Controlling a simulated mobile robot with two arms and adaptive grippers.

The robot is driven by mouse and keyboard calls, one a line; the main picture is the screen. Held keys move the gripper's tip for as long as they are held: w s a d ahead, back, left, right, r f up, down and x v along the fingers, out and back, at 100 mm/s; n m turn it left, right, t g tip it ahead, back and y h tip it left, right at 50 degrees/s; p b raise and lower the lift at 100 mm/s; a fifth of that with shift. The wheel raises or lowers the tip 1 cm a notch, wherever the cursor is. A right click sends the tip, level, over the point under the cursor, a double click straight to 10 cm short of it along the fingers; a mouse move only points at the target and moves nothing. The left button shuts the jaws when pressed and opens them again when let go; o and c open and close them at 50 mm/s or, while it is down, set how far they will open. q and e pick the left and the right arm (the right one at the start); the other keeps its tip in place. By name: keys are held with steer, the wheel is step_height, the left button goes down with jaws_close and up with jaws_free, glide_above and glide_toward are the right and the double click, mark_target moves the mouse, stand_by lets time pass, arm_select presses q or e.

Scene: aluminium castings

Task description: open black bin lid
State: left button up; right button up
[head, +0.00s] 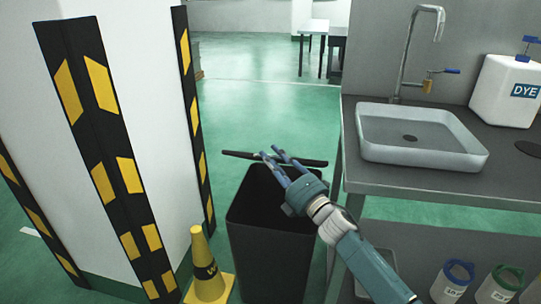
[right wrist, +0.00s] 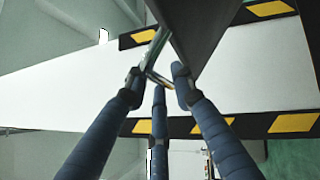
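The black bin (head: 268,252) stands upright on the floor between the pillar and the sink bench, its top uncovered and dark inside. Its black lid (head: 238,154) is raised at the back and shows nearly edge-on as a thin dark strip. My right gripper (head: 272,156) reaches over the bin with its blue fingers at the lid. In the right wrist view its fingertips (right wrist: 157,80) stand apart around a thin metallic bar, close to a dark panel (right wrist: 205,25) that looks like the lid. Firm contact cannot be told. My left gripper is out of view.
A white pillar (head: 137,60) with black-yellow guards stands left of the bin. A yellow cone (head: 207,270) stands close to the bin's left side. The grey bench with a sink (head: 423,153) is on the right, with jugs below. Green floor behind the bin is clear.

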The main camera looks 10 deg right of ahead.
steer(key=v, duration=0.6)
steer(key=shift+d, duration=0.1)
